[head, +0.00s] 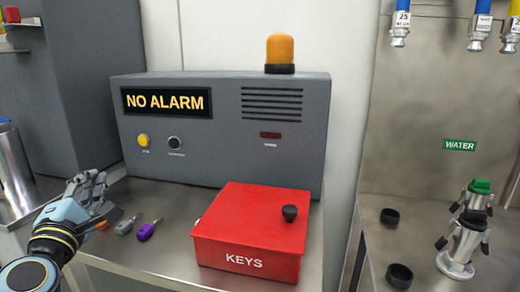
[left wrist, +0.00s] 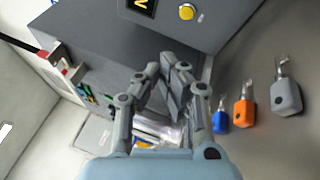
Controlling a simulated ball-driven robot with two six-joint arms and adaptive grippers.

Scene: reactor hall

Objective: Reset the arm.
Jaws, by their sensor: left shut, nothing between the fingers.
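My left gripper (head: 98,182) is shut and empty at the left end of the steel bench, left of the grey alarm box (head: 220,165). Its closed fingers also show in the left wrist view (left wrist: 173,68). Just right of it lie a grey key (head: 125,226) and a purple key (head: 147,231). An orange key (head: 103,224) lies partly behind the hand. The left wrist view shows the blue-purple key (left wrist: 221,121), orange key (left wrist: 243,112) and grey key (left wrist: 286,97) clear of the fingers. My right gripper is not in view.
A red KEYS box (head: 250,235) with a shut lid and black knob stands mid-bench. The alarm box reads NO ALARM, with a yellow button (head: 143,140) and an orange beacon (head: 280,52). At right, a steel counter (head: 420,245) holds a green-topped coupling (head: 466,225) and black caps.

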